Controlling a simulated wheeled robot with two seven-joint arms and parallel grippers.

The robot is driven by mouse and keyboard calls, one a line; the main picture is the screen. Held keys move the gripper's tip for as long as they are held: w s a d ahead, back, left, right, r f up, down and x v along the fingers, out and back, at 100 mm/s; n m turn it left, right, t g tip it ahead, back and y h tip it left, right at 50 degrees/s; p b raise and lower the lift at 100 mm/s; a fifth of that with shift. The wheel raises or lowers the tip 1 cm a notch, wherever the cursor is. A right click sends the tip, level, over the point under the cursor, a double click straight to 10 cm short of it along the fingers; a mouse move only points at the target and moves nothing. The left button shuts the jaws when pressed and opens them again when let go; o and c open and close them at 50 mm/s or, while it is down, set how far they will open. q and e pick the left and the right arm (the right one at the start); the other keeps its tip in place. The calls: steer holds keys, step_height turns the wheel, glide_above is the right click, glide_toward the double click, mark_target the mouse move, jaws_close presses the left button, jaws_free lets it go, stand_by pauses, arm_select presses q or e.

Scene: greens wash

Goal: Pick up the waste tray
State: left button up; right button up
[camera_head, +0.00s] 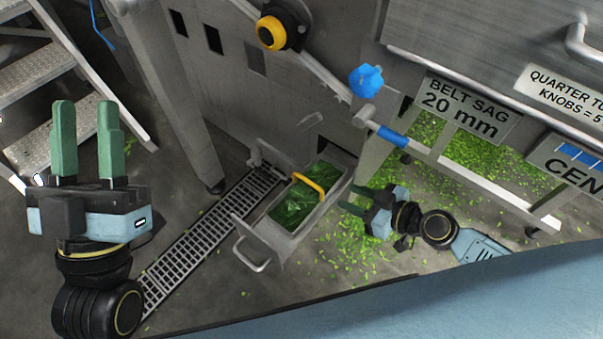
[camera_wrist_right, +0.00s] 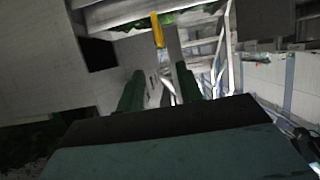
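The waste tray (camera_head: 273,237) is a grey metal box on the floor beside the machine, filled with green leaves (camera_head: 292,205). A yellow handle (camera_head: 308,183) spans it, and a metal pull handle sits on its near end. My right gripper (camera_head: 348,198) is to the right of the tray, low, with its two dark green fingers apart and pointing towards it. In the right wrist view, the open fingers (camera_wrist_right: 160,88) have nothing between them and the yellow handle (camera_wrist_right: 157,29) shows beyond. My left gripper (camera_head: 86,115) is open and empty, fingers upward, at the far left.
A floor drain grate (camera_head: 195,240) runs along the tray's left side. Green scraps (camera_head: 355,250) litter the floor to its right. Machine legs and a conveyor frame (camera_head: 455,170) stand at right, with a blue knob (camera_head: 366,80) above. Metal steps (camera_head: 45,85) are at upper left.

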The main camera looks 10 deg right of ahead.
glide_toward(311, 182)
steer(key=x, duration=0.4)
steer(key=shift+s+a+f, duration=0.1)
steer(key=shift+f, duration=0.05)
steer(key=x, duration=0.5)
steer(key=shift+w+b, duration=0.2)
steer(key=shift+b, duration=0.15)
jaws_close()
stand_by(0.9)
